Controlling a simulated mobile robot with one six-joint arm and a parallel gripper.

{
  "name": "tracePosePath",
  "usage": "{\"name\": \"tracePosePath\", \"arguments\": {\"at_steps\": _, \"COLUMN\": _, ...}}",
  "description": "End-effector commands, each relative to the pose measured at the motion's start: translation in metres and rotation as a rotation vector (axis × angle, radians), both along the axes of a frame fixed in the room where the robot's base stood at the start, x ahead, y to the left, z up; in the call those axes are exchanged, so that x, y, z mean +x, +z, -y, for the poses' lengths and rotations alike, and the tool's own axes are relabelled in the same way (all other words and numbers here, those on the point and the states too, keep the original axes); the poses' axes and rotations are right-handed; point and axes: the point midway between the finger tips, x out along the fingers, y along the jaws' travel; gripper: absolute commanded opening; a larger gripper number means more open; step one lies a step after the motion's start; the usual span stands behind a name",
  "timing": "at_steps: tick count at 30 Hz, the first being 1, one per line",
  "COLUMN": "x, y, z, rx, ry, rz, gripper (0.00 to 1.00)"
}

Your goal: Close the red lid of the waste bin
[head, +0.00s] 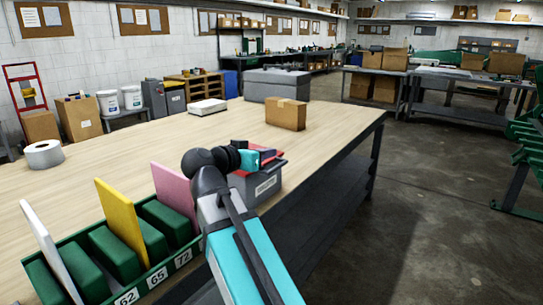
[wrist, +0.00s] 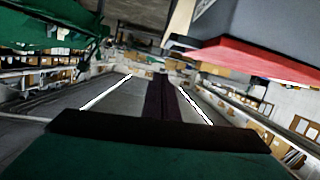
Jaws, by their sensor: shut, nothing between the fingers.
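The waste bin (head: 262,187) is a small grey box with a white label, standing at the right edge of the long wooden-topped table. Its red lid (head: 275,163) lies roughly flat over the top, partly hidden behind my gripper; I cannot tell whether it is fully down. My gripper (head: 262,156) is at the bin's top, close to the lid; contact cannot be made out. In the wrist view, my dark fingers (wrist: 160,100) are together with nothing between them. The red lid (wrist: 250,57) and grey bin body (wrist: 265,22) fill the upper right, beside the fingers.
A cardboard box (head: 286,114) stands on the table (head: 130,150) behind the bin. A green rack (head: 150,272) with upright coloured panels is at the front left. A tape roll (head: 44,154) lies at the far left. The table middle is clear, and open floor (head: 430,190) lies to the right.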

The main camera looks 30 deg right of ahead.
Motion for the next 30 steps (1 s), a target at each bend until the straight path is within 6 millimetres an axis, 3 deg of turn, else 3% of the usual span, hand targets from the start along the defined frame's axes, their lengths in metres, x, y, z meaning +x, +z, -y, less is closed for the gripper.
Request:
{"name": "tracePosePath", "arguments": {"at_steps": 15, "x": -0.030, "y": 0.017, "z": -0.058, "rx": -0.002, "ry": 0.003, "rz": 0.003, "gripper": 0.00}}
{"name": "tracePosePath", "arguments": {"at_steps": 30, "x": -0.035, "y": 0.020, "z": -0.068, "rx": -0.002, "ry": 0.001, "rz": 0.002, "gripper": 0.00}}
